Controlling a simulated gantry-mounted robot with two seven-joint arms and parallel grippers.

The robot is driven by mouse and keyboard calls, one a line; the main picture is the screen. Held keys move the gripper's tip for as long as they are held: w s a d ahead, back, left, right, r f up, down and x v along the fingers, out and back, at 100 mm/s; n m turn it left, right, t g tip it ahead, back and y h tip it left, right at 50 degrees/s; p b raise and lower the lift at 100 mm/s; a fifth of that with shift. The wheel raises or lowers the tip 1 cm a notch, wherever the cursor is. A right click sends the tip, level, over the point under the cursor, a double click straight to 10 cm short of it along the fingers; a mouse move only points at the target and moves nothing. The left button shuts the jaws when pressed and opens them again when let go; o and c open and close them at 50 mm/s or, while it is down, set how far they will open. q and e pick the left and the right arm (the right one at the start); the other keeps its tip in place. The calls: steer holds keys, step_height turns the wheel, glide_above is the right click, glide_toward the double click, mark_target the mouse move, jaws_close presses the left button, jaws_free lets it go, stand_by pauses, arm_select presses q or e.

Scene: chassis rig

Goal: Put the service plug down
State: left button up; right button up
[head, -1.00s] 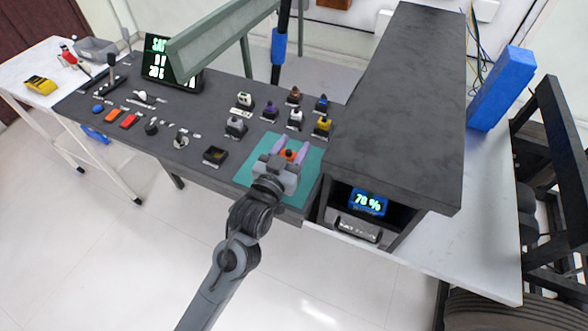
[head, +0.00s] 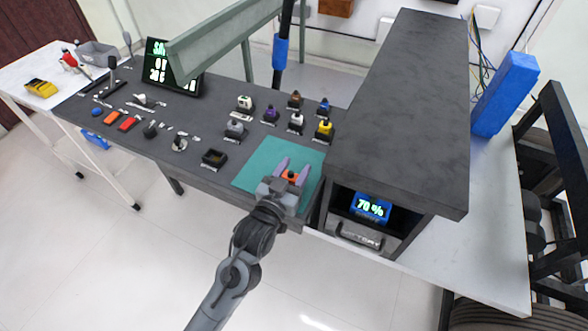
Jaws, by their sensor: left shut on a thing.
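The orange service plug (head: 290,177), with a dark top, sits between the fingers of my left gripper (head: 293,166). My left gripper is shut on it, with its purple-grey fingertips on either side. Both are over the front part of the teal mat (head: 258,160) at the right end of the dark bench. I cannot tell whether the plug touches the mat, as the gripper body hides its lower part. My right gripper is not in view.
Several coloured connectors, such as the yellow one (head: 324,131), stand behind the mat. A dark cabinet (head: 400,110) with a lit display (head: 371,207) rises close on the right. The mat's back part is clear.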

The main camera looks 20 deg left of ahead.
arm_select(q)
steer(key=o, duration=1)
steer(key=shift+o, duration=0.3)
steer(key=shift+s+r, duration=0.1)
steer(key=shift+r, duration=0.05)
steer(key=shift+s, duration=0.3)
steer(key=s+p, duration=0.3)
steer(key=s, duration=0.8)
steer(key=s+a+f+g, duration=0.2)
steer(key=s+f+g, duration=0.5)
steer(key=s+f, duration=0.1)
steer(key=s+a+f+m+g+y, duration=0.1)
steer(key=s+a+f+g, duration=0.2)
steer(key=s+f+g, duration=0.4)
steer(key=s+f, duration=0.1)
steer(key=s, duration=0.3)
steer(key=shift+a, duration=0.15)
